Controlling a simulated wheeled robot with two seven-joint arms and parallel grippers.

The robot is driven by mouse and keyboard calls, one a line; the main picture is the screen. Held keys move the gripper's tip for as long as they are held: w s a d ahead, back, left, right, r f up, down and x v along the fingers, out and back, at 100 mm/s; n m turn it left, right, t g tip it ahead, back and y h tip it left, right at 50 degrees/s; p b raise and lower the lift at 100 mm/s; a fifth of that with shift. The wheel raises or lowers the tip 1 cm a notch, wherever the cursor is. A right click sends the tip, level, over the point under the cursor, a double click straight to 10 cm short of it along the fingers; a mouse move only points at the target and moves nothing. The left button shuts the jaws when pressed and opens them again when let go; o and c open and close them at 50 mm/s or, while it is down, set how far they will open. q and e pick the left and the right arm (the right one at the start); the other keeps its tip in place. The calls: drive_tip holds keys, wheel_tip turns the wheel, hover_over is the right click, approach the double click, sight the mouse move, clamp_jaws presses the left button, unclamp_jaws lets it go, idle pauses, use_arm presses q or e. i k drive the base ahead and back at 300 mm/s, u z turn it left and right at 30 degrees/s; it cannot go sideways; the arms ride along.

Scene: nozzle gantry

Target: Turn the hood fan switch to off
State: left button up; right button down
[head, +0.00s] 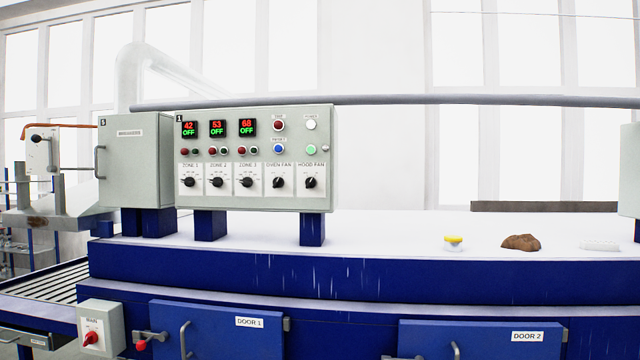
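The hood fan switch (311,183) is a black rotary knob on a white plate labelled HOOD FAN, at the lower right of the grey control panel (255,200). Its pointer looks tilted up and to the right; the position marks around it are too small to read. A matching OVEN FAN knob (279,183) sits just left of it. Neither of my grippers shows in the head view.
The panel stands on blue legs on a blue-sided machine with a white top (390,230). A yellow-topped item (453,241), a brown lump (521,242) and a clear piece (600,245) lie to the right. A red MAIN switch (92,338) and door handles protrude below. The space before the panel is clear.

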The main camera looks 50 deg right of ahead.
sight(311, 182)
drive_tip(key=z, duration=1.6)
